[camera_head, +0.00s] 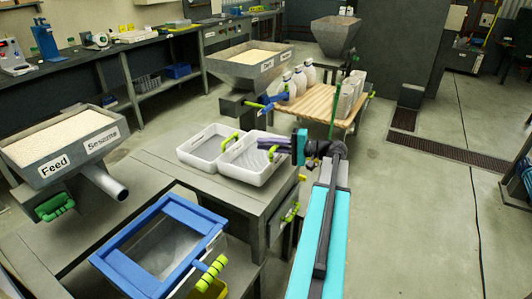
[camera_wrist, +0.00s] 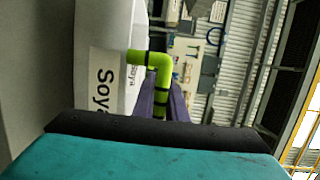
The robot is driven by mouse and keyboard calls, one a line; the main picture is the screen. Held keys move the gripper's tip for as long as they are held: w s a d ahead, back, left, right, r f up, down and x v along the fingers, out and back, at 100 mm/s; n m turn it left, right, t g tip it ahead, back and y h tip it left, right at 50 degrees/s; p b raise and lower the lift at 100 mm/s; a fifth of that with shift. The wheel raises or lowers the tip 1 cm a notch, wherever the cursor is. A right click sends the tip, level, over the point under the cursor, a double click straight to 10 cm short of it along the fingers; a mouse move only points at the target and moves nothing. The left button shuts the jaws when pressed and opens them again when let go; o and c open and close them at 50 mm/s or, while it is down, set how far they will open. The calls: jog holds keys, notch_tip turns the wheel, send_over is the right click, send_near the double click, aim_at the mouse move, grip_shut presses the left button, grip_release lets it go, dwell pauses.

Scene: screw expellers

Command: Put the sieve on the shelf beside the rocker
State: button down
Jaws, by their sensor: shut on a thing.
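Two white, shallow trays with grey bottoms and green handles, which look like sieves, are side by side on a grey stand (camera_head: 225,195): a left one (camera_head: 190,157) and a right one (camera_head: 240,173). My gripper (camera_head: 272,149), with purple fingers, is shut on the right sieve's green handle. In the wrist view the fingers (camera_wrist: 165,102) close around the green handle (camera_wrist: 158,68) of a white body labelled "Soya" (camera_wrist: 103,40). Whether this sieve touches the stand I cannot tell. A blue frame (camera_head: 190,212) with a grey inside, perhaps the rocker, is at front left.
A Feed/Sesame hopper (camera_head: 45,170) with a spout is at left. Another grain-filled hopper (camera_head: 240,75) stands behind the trays. A wooden table (camera_head: 310,103) bears white bottles (camera_head: 300,80). A workbench (camera_head: 150,42) runs along the back left. The floor at right is mostly clear.

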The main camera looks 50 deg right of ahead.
jog(key=shift+f, duration=1.7)
jog(key=c, duration=1.8)
grip_release()
jog(key=shift+o, duration=0.2)
jog(key=shift+s+d, duration=0.1)
jog(key=shift+s, duration=0.05)
jog(key=v, duration=1.1)
jog(key=shift+s, duration=0.4)
jog(key=shift+d, duration=0.15)
